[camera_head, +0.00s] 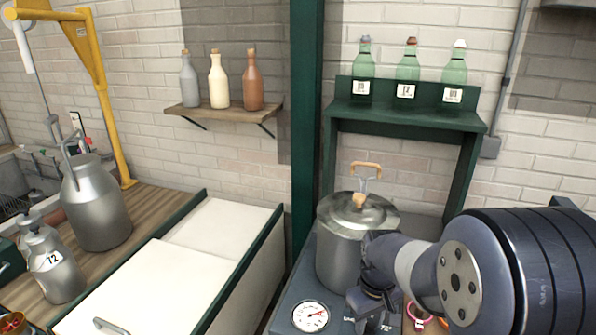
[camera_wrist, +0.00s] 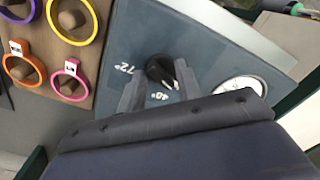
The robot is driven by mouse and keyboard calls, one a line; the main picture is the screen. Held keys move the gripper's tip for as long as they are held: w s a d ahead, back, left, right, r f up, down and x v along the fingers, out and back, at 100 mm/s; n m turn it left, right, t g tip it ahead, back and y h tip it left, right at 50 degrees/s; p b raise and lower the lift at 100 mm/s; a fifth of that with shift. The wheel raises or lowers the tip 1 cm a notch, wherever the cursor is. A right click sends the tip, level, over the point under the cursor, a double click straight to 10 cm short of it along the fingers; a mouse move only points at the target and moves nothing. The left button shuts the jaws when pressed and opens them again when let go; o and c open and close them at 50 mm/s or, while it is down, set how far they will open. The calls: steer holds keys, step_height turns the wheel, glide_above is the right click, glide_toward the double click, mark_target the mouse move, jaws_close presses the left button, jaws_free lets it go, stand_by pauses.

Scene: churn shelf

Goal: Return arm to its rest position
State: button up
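My gripper (camera_head: 372,306) is low over the front of the dark blue-grey panel, just in front of the metal churn (camera_head: 340,255). In the wrist view my gripper (camera_wrist: 160,92) has its two fingers apart. A black knob with a white pointer (camera_wrist: 162,70) shows between and just beyond the fingertips; I cannot tell whether they touch it. The panel (camera_wrist: 215,50) around it carries the marks 72° and 40°. My arm fills the lower right of the head view and hides part of the panel.
A round dial (camera_head: 310,316) lies left of my gripper. Colored rings (camera_wrist: 72,80) with tags are on a brown board. A green shelf (camera_head: 405,115) with green bottles stands behind the churn. Milk cans (camera_head: 95,205) and a white-lidded chest (camera_head: 165,285) are at left.

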steer(key=m, duration=0.6)
steer(key=shift+a, duration=0.1)
steer(key=m, duration=0.6)
steer(key=shift+a+m, duration=0.1)
steer(key=shift+m, duration=0.2)
steer(key=shift+r, duration=1.3)
